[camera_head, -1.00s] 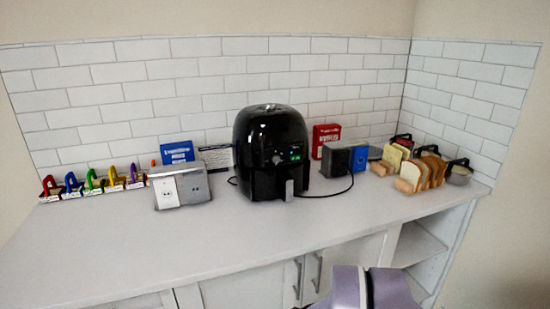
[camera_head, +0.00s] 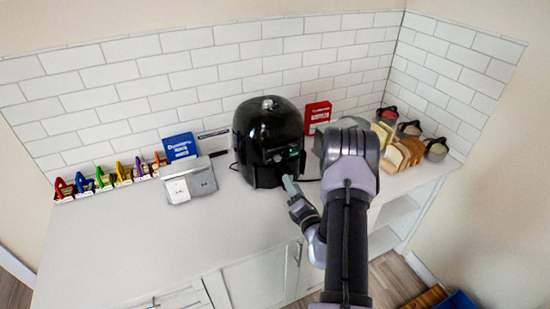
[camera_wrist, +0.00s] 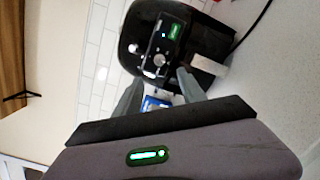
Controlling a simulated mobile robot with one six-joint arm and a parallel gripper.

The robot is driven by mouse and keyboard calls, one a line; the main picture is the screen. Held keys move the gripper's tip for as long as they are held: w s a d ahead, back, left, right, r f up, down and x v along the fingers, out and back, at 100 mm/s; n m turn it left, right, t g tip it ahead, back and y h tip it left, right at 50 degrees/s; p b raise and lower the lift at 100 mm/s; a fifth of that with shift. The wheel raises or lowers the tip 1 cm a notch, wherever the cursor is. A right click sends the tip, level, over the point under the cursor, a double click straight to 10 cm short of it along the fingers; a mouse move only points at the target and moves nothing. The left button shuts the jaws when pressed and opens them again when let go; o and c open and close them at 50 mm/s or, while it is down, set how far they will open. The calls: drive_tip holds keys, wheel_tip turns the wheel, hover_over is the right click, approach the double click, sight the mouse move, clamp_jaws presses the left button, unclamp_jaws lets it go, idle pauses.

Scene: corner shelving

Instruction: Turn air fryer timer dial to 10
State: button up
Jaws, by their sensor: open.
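The black air fryer (camera_head: 268,130) stands upright on the counter against the tiled wall. In the wrist view the air fryer (camera_wrist: 148,22) appears rotated, with a lit green display (camera_wrist: 174,31) and a round silvery timer dial (camera_wrist: 159,60) on its front panel. My gripper (camera_wrist: 160,77) is open and empty. Its two grey fingers point toward the panel, with the dial just beyond the gap between their tips; I see no contact. In the head view my gripper (camera_head: 288,186) is in front of the fryer's lower front, partly covering the handle.
A silver box with a white socket-like face (camera_head: 189,183) and a blue box (camera_head: 179,147) stand left of the fryer. A red box (camera_head: 317,115) and bread slices (camera_head: 397,156) are to the right. The front-left counter (camera_head: 120,235) is clear.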

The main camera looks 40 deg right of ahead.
sight(278, 160)
drive_tip(key=x, duration=1.2)
drive_tip(key=shift+w+a, duration=0.1)
drive_tip(key=shift+w, duration=0.15)
clamp_jaws()
